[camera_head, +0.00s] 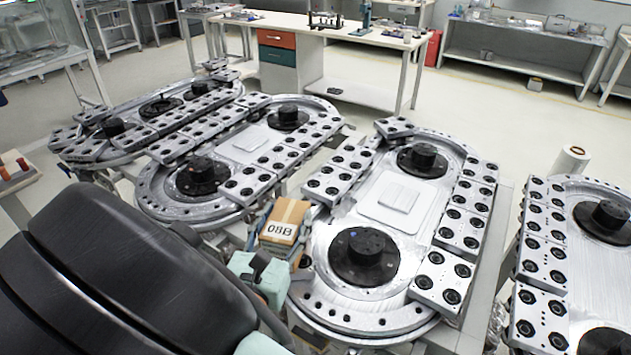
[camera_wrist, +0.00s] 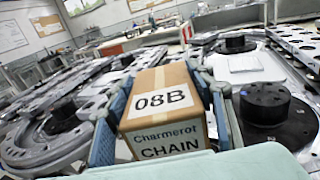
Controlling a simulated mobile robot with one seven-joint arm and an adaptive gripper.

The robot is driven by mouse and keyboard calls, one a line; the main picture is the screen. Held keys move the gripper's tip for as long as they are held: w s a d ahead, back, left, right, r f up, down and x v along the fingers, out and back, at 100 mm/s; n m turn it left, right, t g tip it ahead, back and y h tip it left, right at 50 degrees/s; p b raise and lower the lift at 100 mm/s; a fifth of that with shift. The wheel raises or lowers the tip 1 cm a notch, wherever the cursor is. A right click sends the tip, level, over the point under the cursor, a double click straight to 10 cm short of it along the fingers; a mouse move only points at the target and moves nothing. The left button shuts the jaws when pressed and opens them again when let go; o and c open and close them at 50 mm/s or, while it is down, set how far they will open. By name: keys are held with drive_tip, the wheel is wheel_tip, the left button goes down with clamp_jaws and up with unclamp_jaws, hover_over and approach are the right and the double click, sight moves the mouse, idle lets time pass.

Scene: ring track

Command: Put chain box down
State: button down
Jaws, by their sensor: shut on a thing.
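The chain box (camera_head: 283,221) is a brown cardboard box with a white "08B" label on top. In the wrist view the chain box (camera_wrist: 163,108) also shows "Charmerot CHAIN" on its near face. My gripper (camera_head: 278,232) is shut on the box, with a blue finger on each side of it in the wrist view (camera_wrist: 162,110). The box is held between two oval ring tracks, the middle track (camera_head: 235,200) and the right track (camera_head: 325,240). Whether its underside touches anything is hidden.
Metal carrier blocks with black sockets line the tracks. Another ring track (camera_head: 590,320) stands at far right, beside a pale roll (camera_head: 572,160). A white workbench (camera_head: 300,30) with drawers stands behind. The light plate (camera_head: 374,210) on the right track has a clear rim.

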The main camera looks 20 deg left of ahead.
drive_tip(key=shift+r, duration=0.1)
drive_tip(key=c, duration=0.9)
unclamp_jaws()
drive_tip(key=shift+s, duration=0.2)
drive_tip(key=s, duration=1.1)
drive_tip(key=shift+s+d, duration=0.2)
drive_tip(key=shift+s, duration=0.15)
